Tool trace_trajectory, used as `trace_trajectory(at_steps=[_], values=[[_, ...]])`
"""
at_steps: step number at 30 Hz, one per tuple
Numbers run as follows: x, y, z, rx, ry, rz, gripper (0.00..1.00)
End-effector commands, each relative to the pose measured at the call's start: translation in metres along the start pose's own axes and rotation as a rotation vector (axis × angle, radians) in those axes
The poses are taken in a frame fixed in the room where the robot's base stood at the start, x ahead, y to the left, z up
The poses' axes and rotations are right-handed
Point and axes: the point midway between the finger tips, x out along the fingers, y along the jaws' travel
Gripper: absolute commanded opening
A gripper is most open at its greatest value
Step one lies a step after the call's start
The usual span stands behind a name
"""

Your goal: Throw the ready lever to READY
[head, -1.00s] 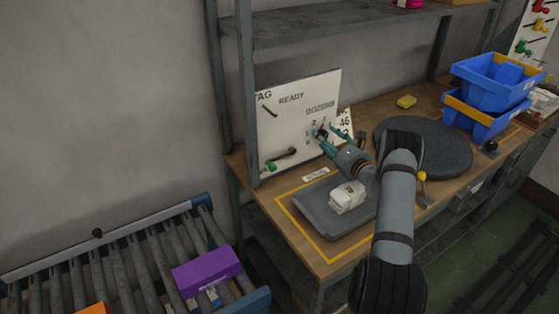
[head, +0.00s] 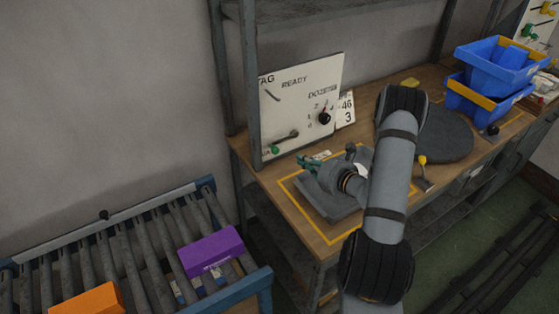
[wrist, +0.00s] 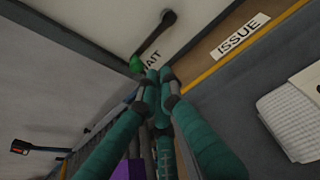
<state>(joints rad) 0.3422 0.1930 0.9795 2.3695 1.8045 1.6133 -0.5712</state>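The ready lever (head: 287,136) is a dark arm with a green knob (head: 275,149), low on the white board (head: 300,100) under the word READY. In the wrist view the lever (wrist: 155,35) shows its green knob (wrist: 136,64) beside the WAIT label (wrist: 150,57). My gripper (head: 304,160) is in front of and below the board, right of the knob. In the wrist view its teal fingertips (wrist: 158,74) are together and empty, close to the knob in the picture. I cannot tell whether they touch it.
A dark tray (head: 330,205) lies below my gripper, with a white bundle (wrist: 292,118) mostly hidden in the head view. A dozens dial (head: 324,118) is on the board's right. A roller conveyor (head: 135,250) with a purple box (head: 211,250) stands at left.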

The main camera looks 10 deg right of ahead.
Motion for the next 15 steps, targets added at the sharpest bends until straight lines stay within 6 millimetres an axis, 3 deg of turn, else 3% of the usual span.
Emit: trace_trajectory(at_steps=[1, 6, 15], values=[[-0.006, 0.012, -0.002, 0.025, 0.017, 0.004, 0.0], [-0.019, 0.035, -0.007, 0.078, 0.049, 0.005, 0.0], [-0.023, 0.04, -0.008, 0.091, 0.058, 0.006, 0.0]])
